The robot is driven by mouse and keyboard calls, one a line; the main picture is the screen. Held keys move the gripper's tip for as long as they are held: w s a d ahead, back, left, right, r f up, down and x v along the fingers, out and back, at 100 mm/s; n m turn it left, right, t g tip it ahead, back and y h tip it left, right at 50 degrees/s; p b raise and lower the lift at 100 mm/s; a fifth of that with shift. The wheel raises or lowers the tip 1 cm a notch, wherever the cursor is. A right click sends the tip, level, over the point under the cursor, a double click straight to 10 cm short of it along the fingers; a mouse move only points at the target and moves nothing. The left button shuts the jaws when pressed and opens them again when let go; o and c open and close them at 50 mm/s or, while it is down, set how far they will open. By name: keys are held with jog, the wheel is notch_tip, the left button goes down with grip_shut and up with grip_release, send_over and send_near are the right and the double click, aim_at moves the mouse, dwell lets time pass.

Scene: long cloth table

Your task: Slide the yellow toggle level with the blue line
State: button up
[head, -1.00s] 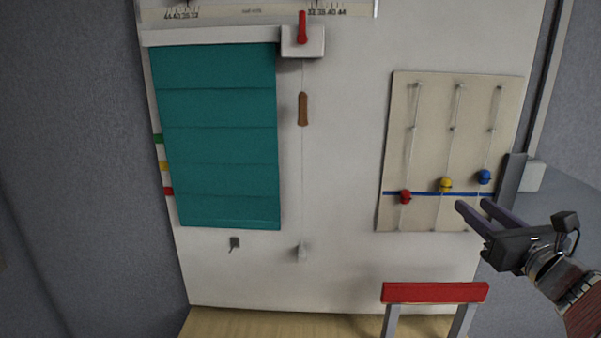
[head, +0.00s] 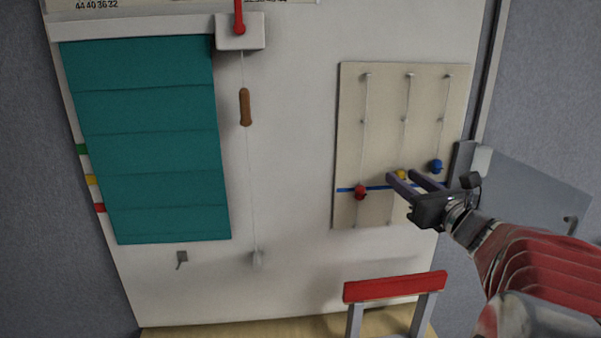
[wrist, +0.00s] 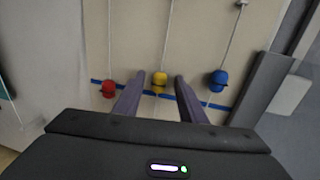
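The yellow toggle (head: 401,175) sits on the middle cord of a beige board (head: 384,98), partly hidden by my gripper in the head view. In the wrist view the yellow toggle (wrist: 159,79) shows between my finger tips, its body a little above the blue line (wrist: 150,93). The blue line (head: 345,189) runs across the lower board. My gripper (head: 402,175) is open, with one finger on each side of the toggle's cord. I cannot tell whether either finger touches the toggle.
A red toggle (head: 360,192) is on the left cord at the line, and a blue toggle (head: 436,166) on the right cord above it. A teal blind (head: 150,140) hangs at left. A red-topped stand (head: 395,286) is below the board.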

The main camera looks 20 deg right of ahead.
grip_shut()
dwell(0.3)
dwell(0.3)
